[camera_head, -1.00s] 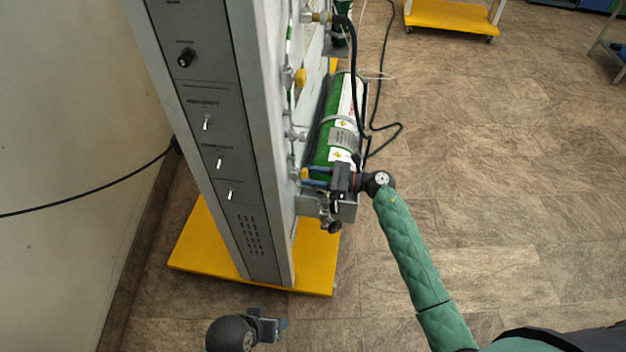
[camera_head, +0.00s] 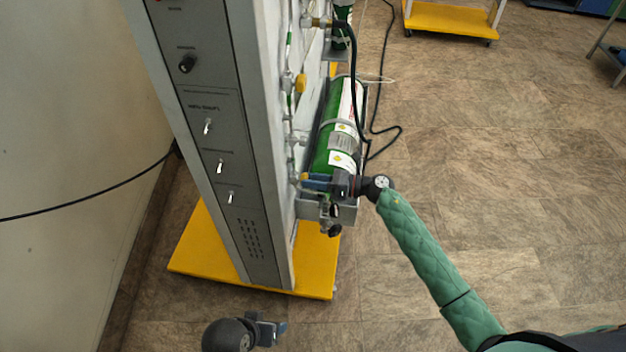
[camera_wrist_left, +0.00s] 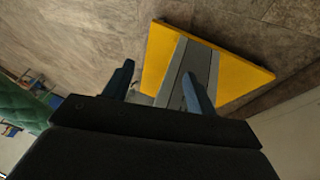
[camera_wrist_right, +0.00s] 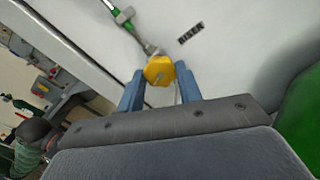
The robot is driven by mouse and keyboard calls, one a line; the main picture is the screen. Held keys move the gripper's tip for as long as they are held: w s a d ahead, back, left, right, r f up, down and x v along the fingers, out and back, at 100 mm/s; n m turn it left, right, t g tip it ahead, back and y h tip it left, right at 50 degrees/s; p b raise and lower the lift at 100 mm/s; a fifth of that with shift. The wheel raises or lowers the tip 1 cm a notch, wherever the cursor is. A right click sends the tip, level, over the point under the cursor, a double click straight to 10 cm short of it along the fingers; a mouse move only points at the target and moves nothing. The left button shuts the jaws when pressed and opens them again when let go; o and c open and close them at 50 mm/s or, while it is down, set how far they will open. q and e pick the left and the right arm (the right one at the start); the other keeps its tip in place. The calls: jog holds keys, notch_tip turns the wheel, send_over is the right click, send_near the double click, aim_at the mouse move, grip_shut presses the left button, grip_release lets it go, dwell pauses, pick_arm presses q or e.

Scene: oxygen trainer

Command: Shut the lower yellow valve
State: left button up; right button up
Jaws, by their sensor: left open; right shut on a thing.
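The lower yellow valve (camera_wrist_right: 159,70) is a round yellow knob on the pale panel, below a green-banded pipe in the right wrist view. My right gripper (camera_wrist_right: 160,90) has its blue fingers on both sides of the knob and is shut on it. In the head view the right gripper (camera_head: 309,182) reaches the panel side from the right, and only a bit of the lower valve (camera_head: 303,177) shows. The upper yellow valve (camera_head: 300,83) is higher on the same panel. My left gripper (camera_head: 283,328) is open and empty, low in front of the stand; its fingers (camera_wrist_left: 158,88) also show in the left wrist view.
The tall grey stand (camera_head: 262,150) rests on a yellow base (camera_head: 315,262). Black hoses (camera_head: 385,75) hang at the back.

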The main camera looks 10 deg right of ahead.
pick_arm(q)
jog(key=shift+f, duration=0.15)
pick_arm(e)
jog(key=o, duration=1)
pick_arm(q)
notch_tip(320, 180, down, 8)
jog(key=w+b, duration=0.1)
jog(key=shift+w+d+r+t+b, duration=0.15)
jog(key=shift+d+r+t+b, duration=0.1)
jog(key=shift+d+t+b, duration=0.2)
pick_arm(e)
jog(key=v, duration=0.8)
